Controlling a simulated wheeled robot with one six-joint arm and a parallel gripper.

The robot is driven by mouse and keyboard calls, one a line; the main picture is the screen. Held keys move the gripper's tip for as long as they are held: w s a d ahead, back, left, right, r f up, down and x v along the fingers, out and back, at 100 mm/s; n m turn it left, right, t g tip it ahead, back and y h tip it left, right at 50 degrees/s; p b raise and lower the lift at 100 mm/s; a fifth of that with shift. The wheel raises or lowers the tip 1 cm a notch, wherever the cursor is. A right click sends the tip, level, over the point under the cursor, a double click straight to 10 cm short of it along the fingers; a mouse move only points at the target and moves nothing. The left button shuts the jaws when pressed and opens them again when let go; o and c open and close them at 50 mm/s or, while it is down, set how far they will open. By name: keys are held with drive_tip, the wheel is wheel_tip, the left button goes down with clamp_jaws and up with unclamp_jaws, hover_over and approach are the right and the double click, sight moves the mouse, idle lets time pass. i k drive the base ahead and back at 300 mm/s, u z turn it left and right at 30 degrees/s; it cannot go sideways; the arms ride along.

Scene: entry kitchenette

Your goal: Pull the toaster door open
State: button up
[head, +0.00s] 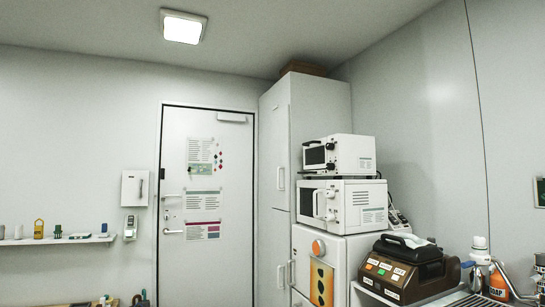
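A small white toaster oven (354,157) sits on top of a white microwave (360,206), right of the tall cabinet. Its front faces left and is seen at a steep angle. The toaster door (315,156) has a dark window and looks shut. Dark knobs show beside the door on the front. My gripper is not in view, so its state and its distance from the toaster are hidden.
The microwave stands on a white fridge-like unit (336,250) with an orange round item on it. A brown dispenser (405,275) and bottles (498,283) stand on the right counter. A tall cabinet (272,170) and a closed room door (200,260) are behind.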

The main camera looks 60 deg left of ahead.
sight(315, 153)
drive_tip(key=u, duration=2.2)
drive_tip(key=i, duration=2.65)
drive_tip(key=z, duration=0.55)
